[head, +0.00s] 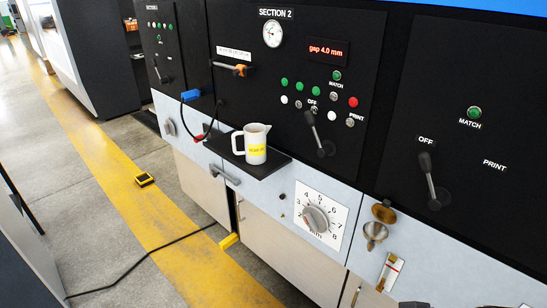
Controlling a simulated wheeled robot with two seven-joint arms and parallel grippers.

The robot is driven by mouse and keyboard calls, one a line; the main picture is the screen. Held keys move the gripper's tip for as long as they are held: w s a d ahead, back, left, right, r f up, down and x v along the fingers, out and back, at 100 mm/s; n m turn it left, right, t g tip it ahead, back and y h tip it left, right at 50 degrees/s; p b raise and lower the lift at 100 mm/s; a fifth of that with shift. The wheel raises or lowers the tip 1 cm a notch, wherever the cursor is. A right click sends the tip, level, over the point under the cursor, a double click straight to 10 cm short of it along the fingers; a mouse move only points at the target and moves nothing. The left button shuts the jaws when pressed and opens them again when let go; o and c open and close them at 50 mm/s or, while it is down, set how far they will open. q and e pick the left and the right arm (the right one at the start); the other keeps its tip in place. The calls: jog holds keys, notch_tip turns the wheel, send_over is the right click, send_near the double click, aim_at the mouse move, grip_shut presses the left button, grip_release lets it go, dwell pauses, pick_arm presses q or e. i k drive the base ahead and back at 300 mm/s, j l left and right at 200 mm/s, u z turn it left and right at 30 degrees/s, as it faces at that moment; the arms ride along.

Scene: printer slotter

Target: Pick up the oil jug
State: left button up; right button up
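The oil jug (257,147) is white with a yellow label whose text is too small to read fully. It stands upright on a small black shelf (266,170) that juts from the machine front below the Section 2 panel. Its handle is on the left side and its spout points right. Nothing is holding the jug. Neither of my grippers shows in the head view.
A black lever (314,127) and the panel are behind and right of the jug. Below right is a numbered dial (316,219). A cable (140,262) crosses the floor.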

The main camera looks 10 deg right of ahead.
aim_at(255, 134)
jog(key=i+u, duration=0.4)
jog(key=i+l+u, duration=0.2)
jog(key=i+u, duration=0.2)
jog(key=i+l+u, duration=0.4)
jog(key=k+j, duration=0.1)
